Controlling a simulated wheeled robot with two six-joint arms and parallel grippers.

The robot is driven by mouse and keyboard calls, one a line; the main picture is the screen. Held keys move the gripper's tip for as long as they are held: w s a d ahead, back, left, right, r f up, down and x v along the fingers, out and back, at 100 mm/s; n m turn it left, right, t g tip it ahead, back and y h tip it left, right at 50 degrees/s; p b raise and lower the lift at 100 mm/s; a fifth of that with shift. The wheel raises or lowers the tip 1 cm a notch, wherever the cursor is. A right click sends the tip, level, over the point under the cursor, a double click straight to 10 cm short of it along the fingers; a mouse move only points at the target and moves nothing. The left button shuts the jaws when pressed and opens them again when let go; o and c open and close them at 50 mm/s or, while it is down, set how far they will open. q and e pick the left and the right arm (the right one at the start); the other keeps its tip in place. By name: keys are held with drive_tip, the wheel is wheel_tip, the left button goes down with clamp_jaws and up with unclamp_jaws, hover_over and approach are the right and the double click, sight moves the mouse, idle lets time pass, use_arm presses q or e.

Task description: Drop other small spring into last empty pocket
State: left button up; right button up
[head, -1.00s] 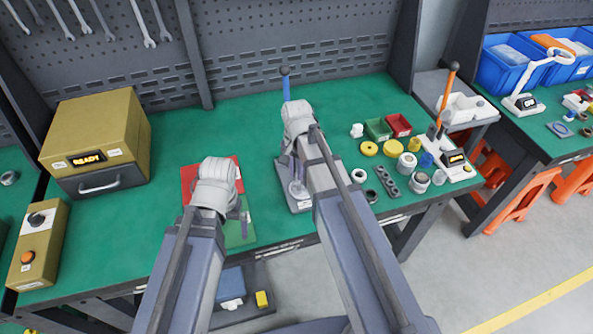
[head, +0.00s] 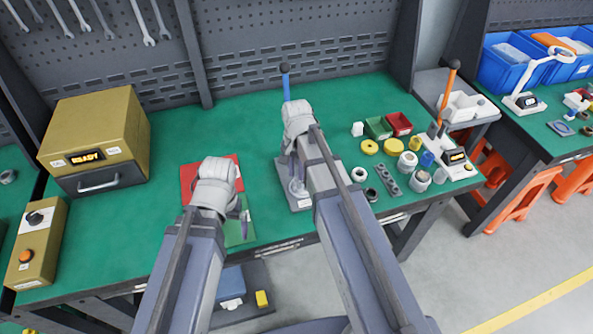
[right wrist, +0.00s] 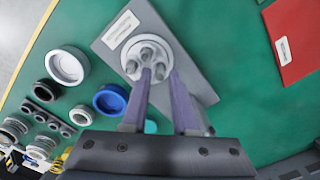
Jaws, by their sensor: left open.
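My right gripper (right wrist: 167,78) has its two purple fingertips over the round white holder (right wrist: 138,50) in the right wrist view. The holder sits on a grey plate (right wrist: 187,65) with a label. A narrow gap shows between the fingers, but I cannot tell whether a small spring (right wrist: 160,71) is gripped there or just stands in a pocket. In the head view my right forearm partly covers the plate (head: 284,172). My left gripper (head: 243,215) is open over the green part of a mat.
Red mat (head: 190,180) lies left of the plate. Rings, yellow discs (head: 368,147), and green (head: 378,128) and red (head: 399,124) bins stand at the right. A gold READY box (head: 95,140) is at the left. A blue-handled lever (head: 286,85) rises behind my right wrist.

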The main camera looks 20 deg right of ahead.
use_arm(q)
drive_tip(key=shift+r, duration=0.15)
use_arm(e)
drive_tip(key=shift+r, duration=0.1)
idle(0.4)
drive_tip(key=shift+r+p, duration=1.7)
drive_tip(key=shift+p, duration=0.1)
use_arm(q)
wheel_tip(320, 180, up, 3)
drive_tip(key=shift+r, duration=0.15)
use_arm(e)
drive_tip(key=o, duration=0.6)
drive_tip(key=shift+c, duration=0.2)
drive_tip(key=shift+r+p, duration=1.5)
use_arm(q)
wheel_tip(320, 180, up, 3)
